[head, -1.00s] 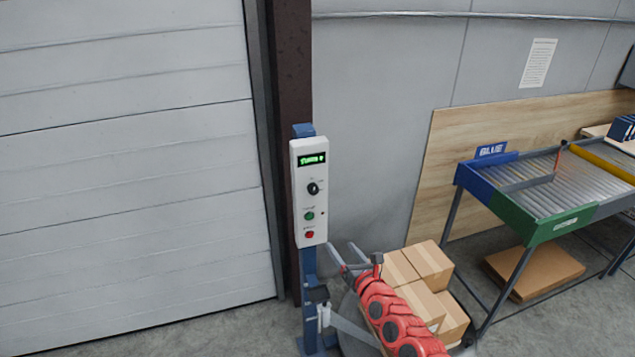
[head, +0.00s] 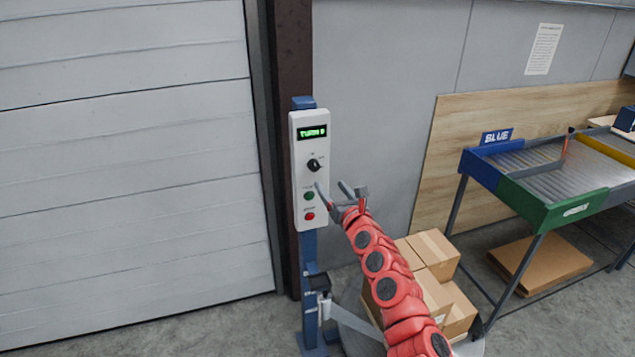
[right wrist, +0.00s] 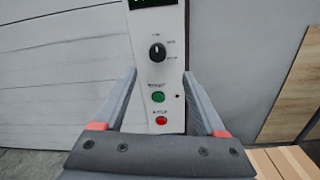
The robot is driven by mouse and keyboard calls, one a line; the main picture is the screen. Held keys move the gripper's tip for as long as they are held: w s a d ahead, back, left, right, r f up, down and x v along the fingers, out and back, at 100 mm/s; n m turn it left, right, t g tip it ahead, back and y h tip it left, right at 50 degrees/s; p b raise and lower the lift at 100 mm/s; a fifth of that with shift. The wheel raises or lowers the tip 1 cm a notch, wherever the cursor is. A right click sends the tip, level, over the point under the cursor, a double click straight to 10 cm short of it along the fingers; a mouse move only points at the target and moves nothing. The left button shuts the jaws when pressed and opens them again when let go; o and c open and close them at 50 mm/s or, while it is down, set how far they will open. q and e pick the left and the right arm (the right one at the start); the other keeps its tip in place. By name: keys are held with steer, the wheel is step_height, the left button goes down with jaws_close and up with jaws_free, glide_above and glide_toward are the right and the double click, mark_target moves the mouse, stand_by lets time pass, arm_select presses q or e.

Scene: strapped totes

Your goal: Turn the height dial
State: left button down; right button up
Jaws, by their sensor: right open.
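The height dial (head: 314,164) is a black knob on a white control panel (head: 299,190), and it also shows in the right wrist view (right wrist: 157,52). Printed marks sit around it, too small to read surely. My right gripper (head: 331,187) is open and empty, slightly below and to the right of the dial in the head view. In the right wrist view its fingers (right wrist: 159,73) point at the panel, with their tips below the dial's level. The fingers do not appear around the dial. My left gripper is out of view.
A green display (head: 312,132) is above the dial. A green button (head: 309,196) and a red button (head: 310,216) are below it. The panel is on a blue post (head: 309,250). Cardboard boxes (head: 433,255) and a roller table (head: 540,180) stand to the right.

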mark_target(315, 168)
steer(key=b+x, duration=0.1)
steer(key=x, duration=0.4)
steer(key=b+x, duration=0.1)
steer(key=x, duration=0.2)
steer(key=shift+w+a+f+b, duration=0.1)
steer(key=shift+w+f+b, duration=0.05)
steer(key=shift+f+b, duration=0.2)
steer(key=shift+w+a+r, duration=0.25)
steer(key=shift+w+a, duration=0.25)
steer(key=shift+w, duration=0.15)
jaws_close()
